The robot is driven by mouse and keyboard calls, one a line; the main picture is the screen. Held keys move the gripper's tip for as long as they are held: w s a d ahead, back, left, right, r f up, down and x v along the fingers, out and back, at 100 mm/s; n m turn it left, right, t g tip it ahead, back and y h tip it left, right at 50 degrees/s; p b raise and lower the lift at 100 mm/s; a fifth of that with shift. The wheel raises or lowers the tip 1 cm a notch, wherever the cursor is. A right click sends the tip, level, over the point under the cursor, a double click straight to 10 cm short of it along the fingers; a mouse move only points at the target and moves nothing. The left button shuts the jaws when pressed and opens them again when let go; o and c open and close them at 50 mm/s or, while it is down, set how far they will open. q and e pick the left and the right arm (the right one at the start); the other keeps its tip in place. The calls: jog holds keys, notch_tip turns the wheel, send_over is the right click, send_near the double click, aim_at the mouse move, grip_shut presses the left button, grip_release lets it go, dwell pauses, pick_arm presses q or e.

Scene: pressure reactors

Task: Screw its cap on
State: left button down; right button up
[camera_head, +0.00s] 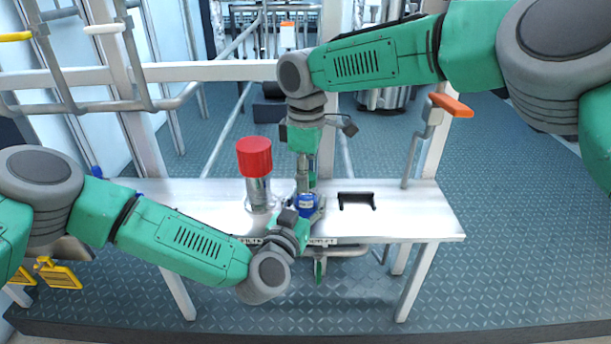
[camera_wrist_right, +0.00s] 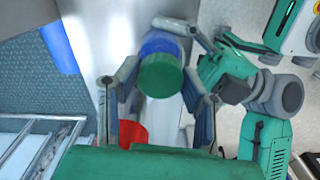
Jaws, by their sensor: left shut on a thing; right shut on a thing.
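A small blue container (camera_head: 306,204) is at the middle of the bench, between my two grippers. In the right wrist view the blue part (camera_wrist_right: 162,46) has a green cap (camera_wrist_right: 160,76) at its near end, in line with it. My right gripper (camera_head: 305,186) comes down from above; its fingers (camera_wrist_right: 162,80) close around the green cap. My left gripper (camera_head: 302,214) reaches in from the front left and is shut on the blue container. The left gripper's fingers partly hide the container's lower part. I cannot tell whether the cap is fully seated.
A steel cylinder with a red top (camera_head: 254,158) stands close on the left; its red top also shows in the right wrist view (camera_wrist_right: 131,132). A black holder (camera_head: 357,201) lies to the right on the metal bench (camera_head: 425,215). A rail frame runs behind.

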pick_arm(q)
jog(key=shift+s, duration=0.1)
pick_arm(e)
jog(key=m, duration=0.6)
jog(key=shift+w+r, duration=0.1)
jog(key=o, duration=1.3)
notch_tip(320, 180, up, 4)
jog(key=shift+r, duration=0.2)
jog(key=shift+c, duration=0.6)
